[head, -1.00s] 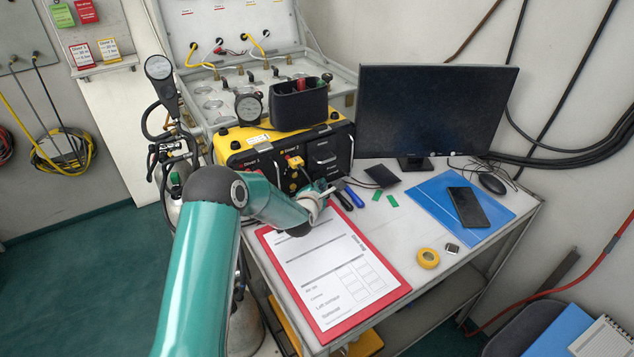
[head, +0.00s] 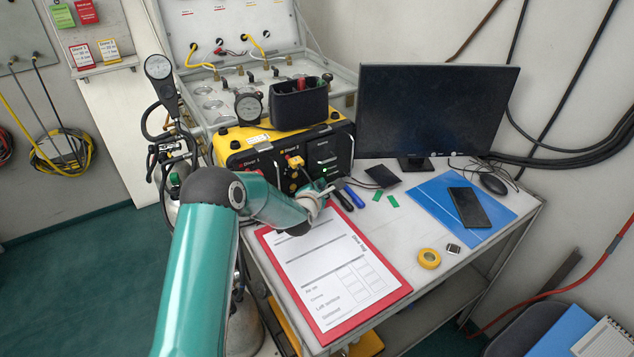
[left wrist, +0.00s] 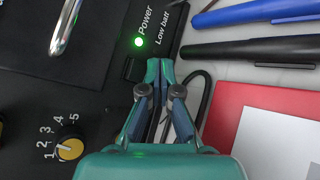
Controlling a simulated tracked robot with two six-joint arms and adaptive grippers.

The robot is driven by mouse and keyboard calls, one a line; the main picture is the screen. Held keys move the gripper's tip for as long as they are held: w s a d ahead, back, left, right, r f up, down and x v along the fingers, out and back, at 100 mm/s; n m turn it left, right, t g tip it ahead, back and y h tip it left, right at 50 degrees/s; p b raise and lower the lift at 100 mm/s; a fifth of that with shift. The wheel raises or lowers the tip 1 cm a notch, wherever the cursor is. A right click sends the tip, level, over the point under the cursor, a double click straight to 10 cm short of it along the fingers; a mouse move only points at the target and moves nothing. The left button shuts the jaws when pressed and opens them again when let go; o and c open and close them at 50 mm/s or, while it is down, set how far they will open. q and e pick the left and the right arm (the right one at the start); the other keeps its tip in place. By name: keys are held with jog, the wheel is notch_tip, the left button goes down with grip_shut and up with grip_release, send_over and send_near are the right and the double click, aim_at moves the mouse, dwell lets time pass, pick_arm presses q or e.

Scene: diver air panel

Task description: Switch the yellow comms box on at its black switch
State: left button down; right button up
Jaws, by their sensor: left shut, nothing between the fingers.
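The yellow comms box (head: 228,134) stands on the table with its black front panel facing me. In the left wrist view its panel (left wrist: 40,90) shows a lit green lamp (left wrist: 139,42) beside the word Power, with Low batt printed beside it. A small black switch (left wrist: 129,69) shows just below the lamp, partly hidden by my fingers. My left gripper (left wrist: 158,72) is shut and empty, its fingertips right at the switch; contact cannot be told. In the head view the left gripper (head: 325,188) is at the panel's lower right. My right gripper is not in view.
A blue pen (head: 354,196) and a black pen (head: 342,201) lie right of the gripper. A red clipboard (head: 396,288) lies in front of the box. A monitor (head: 435,110) stands to the right. A black pouch (head: 298,106) sits on the box.

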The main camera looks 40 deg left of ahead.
aim_at(331, 206)
pick_arm(q)
jog(key=shift+s+d+b, duration=0.2)
jog(key=shift+d+b, duration=0.2)
jog(key=shift+d, duration=0.15)
jog(key=shift+r, duration=0.1)
jog(key=shift+s+d, duration=0.1)
jog(key=shift+s+d+r+b, duration=0.1)
jog(key=shift+s+d+b, duration=0.25)
jog(key=shift+d, duration=0.5)
jog(key=shift+s+d+r+b, duration=0.1)
jog(key=shift+s+d+b, duration=0.2)
jog(key=shift+d, duration=0.55)
jog(key=shift+s+d, duration=0.25)
jog(key=shift+d, duration=0.25)
jog(key=shift+r, duration=0.1)
jog(key=shift+r, duration=0.15)
